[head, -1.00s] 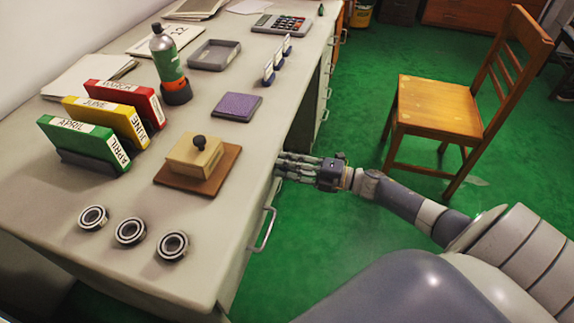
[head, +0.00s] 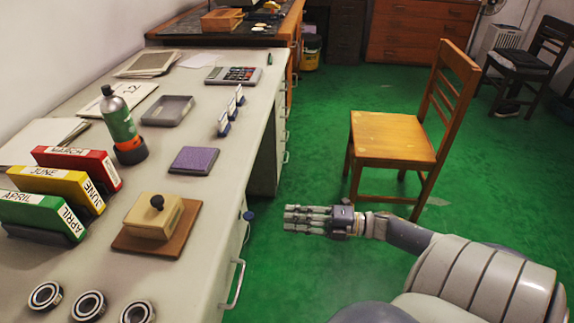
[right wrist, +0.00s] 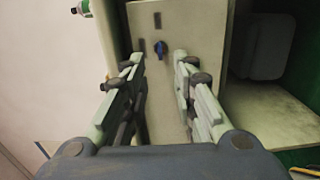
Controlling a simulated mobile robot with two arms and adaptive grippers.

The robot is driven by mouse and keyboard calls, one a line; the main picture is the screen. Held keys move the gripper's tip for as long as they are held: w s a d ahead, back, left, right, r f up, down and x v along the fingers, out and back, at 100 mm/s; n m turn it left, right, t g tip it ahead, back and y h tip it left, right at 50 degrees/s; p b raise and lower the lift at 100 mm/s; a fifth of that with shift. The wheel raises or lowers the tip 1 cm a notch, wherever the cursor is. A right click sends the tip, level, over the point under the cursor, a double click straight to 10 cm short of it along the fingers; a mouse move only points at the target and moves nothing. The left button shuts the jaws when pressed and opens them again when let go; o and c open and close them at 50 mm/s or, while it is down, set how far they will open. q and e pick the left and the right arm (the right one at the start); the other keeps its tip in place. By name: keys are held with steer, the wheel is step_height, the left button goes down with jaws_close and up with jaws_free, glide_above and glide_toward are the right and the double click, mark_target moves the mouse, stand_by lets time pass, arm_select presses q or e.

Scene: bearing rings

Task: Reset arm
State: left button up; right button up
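Three steel bearing rings, the left one (head: 34,296), the middle one (head: 76,306) and the right one (head: 125,315), lie in a row on the near end of the desk (head: 190,285). The right one is partly cut off by the picture's bottom edge. My right gripper (head: 287,219) is to the right of the desk's drawer side, over the green floor, apart from the rings. In the right wrist view its two fingers (right wrist: 160,72) stand apart with nothing between them; a blue knob (right wrist: 160,48) on a pale panel shows beyond. My left gripper is not in view.
A wooden chair (head: 393,138) stands on the green floor (head: 330,270) beyond my right gripper. A drawer handle (head: 236,285) and a blue knob (head: 249,215) stick out from the desk's side. Folders, a bottle and a stamp block (head: 153,217) stand on the desk.

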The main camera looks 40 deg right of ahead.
stand_by(0.5)
